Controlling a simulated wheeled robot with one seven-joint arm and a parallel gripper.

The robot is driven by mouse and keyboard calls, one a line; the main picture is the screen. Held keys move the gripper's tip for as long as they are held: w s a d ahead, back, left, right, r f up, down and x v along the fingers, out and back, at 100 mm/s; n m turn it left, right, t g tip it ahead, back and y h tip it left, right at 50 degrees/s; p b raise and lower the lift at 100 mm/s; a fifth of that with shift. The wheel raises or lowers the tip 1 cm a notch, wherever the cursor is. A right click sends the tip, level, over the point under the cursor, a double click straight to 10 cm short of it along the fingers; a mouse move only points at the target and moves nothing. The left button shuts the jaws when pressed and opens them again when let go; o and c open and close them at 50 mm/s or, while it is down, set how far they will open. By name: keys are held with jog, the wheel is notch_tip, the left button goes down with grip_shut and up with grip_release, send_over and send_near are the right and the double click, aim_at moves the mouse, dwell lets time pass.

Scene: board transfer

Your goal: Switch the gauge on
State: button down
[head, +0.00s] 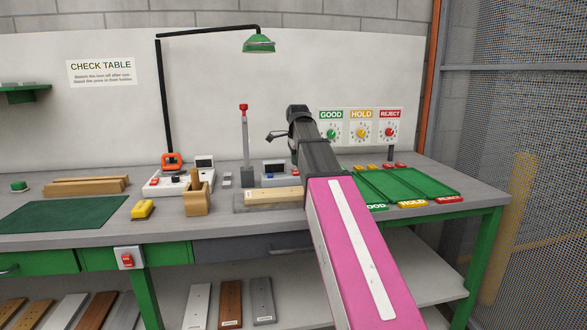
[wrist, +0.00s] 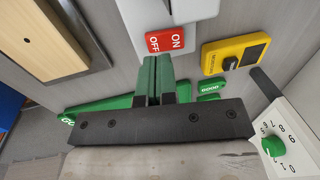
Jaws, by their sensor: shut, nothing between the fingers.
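The gauge (head: 275,172) is a pale box with a dark display, standing behind a plank on the table in the head view. In the wrist view, a pale housing (wrist: 139,20) carries a red rocker switch (wrist: 166,42) marked ON and OFF; it appears to be the gauge's. My gripper (wrist: 153,60) is shut and empty, with its green fingers just below the switch in the picture. I cannot tell whether they touch it. In the head view my gripper (head: 276,137) is above the gauge, and my arm hides what lies behind it.
A plank (head: 275,194) lies on a grey base in front of the gauge. A lever post (head: 246,150) stands to its left. A green tray (head: 405,184) is at the right. A yellow device (wrist: 236,52) and a counter dial (wrist: 272,146) are near my gripper.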

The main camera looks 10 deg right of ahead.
aim_at(296, 170)
notch_tip(296, 170, up, 11)
jog(key=s, duration=0.1)
jog(key=shift+s+f, duration=0.2)
jog(key=shift+s, duration=0.05)
jog(key=shift+w+d+r, duration=0.1)
jog(key=shift+w+r, duration=0.1)
jog(key=shift+w, duration=0.5)
jog(key=shift+f, duration=0.1)
jog(key=f, duration=0.4)
jog(key=w+f, duration=0.1)
jog(key=f, duration=0.3)
jog(key=w+f, duration=0.1)
jog(key=f, duration=0.3)
jog(key=shift+f, duration=0.85)
jog(key=shift+w, duration=0.1)
